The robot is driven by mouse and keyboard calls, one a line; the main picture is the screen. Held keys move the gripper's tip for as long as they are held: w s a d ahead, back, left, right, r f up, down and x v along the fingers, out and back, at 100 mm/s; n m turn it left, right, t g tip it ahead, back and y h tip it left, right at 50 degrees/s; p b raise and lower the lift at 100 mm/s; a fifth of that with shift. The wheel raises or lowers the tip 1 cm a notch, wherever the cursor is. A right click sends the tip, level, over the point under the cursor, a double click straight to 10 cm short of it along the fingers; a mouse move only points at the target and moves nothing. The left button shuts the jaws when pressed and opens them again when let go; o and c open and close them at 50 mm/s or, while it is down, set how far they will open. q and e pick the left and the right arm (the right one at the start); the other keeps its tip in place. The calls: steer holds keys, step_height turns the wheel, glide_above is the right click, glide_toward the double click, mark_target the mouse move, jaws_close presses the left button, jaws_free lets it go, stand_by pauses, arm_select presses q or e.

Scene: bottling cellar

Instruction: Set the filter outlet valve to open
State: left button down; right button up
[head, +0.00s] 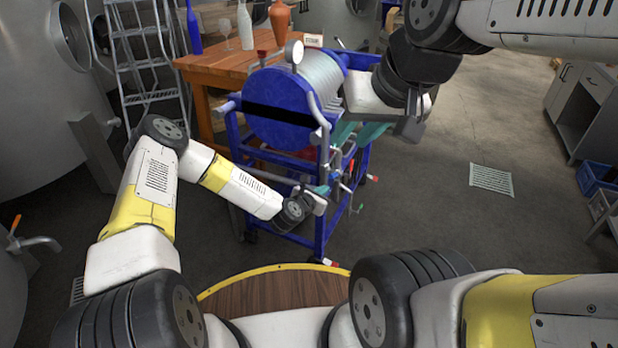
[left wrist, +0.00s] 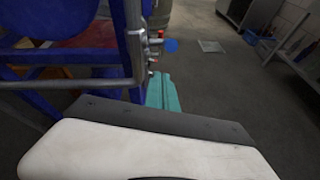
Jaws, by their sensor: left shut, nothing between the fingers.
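The blue plate filter (head: 285,108) stands on a blue wheeled frame, with a round gauge (head: 294,52) on top. A grey pipe (head: 325,155) runs down its front; this pipe also shows in the left wrist view (left wrist: 135,45). Small fittings with red, green and blue parts sit low beside it. I cannot tell which is the outlet valve or how its handle stands. My left gripper (head: 321,191) is shut and empty at the pipe's lower end; its teal fingers (left wrist: 163,92) show below the pipe. Contact is unclear. My right gripper (head: 358,134) has its teal fingers apart beside the filter.
A wooden table (head: 235,68) with bottles stands behind the filter. A metal ladder (head: 145,50) and large tanks stand at the left. A floor grate (head: 491,180) and open floor lie to the right, with a cabinet (head: 590,105) and blue crate (head: 595,178) beyond.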

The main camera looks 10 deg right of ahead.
arm_select(q)
steer(key=shift+w+d+r, duration=0.2)
steer(key=shift+d+r, duration=0.1)
steer(key=shift+r, duration=0.25)
steer(key=shift+w+d+r, duration=0.15)
steer(key=shift+d+r, duration=0.1)
steer(key=shift+r, duration=0.3)
steer(key=shift+w+d+r, duration=0.2)
steer(key=shift+d+r, duration=0.1)
steer(key=shift+r, duration=0.25)
steer(key=shift+d+r, duration=0.1)
steer(key=shift+r, duration=0.15)
